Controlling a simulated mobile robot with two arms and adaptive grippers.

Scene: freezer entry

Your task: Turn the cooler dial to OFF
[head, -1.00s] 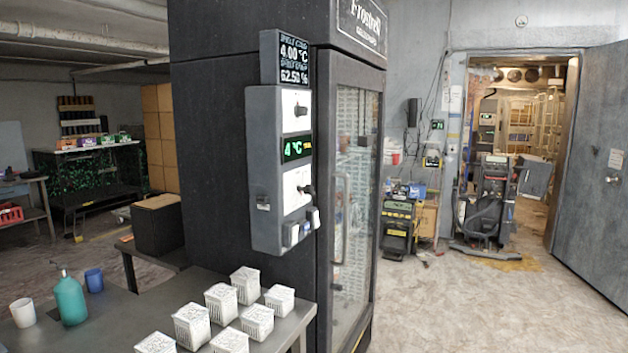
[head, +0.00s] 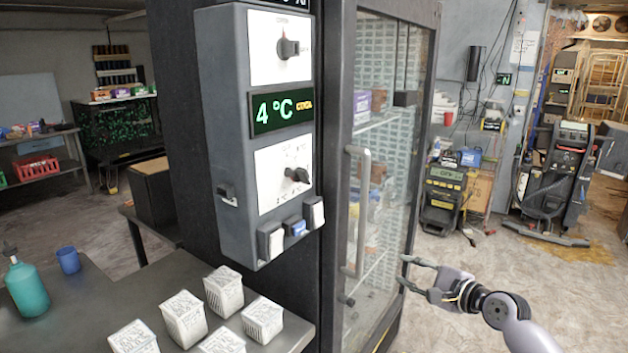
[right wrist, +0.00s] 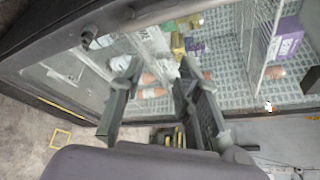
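A grey control panel (head: 222,150) is fixed to the dark side of the cooler. It has an upper black dial (head: 288,48) on a white plate, a green display (head: 280,108) reading 4 °C, and a lower black dial (head: 297,175) on a second white plate. The dial markings are too small to read. My right gripper (head: 404,271) is open and empty, low in front of the cooler's glass door (head: 385,130), below and right of the panel. In the right wrist view its fingers (right wrist: 150,85) are spread before the glass. My left gripper is not in view.
The door's long vertical handle (head: 362,210) stands out between the panel and my right gripper. A metal table (head: 90,300) below the panel holds several white boxes (head: 183,318), a teal bottle (head: 27,290) and a blue cup (head: 68,260).

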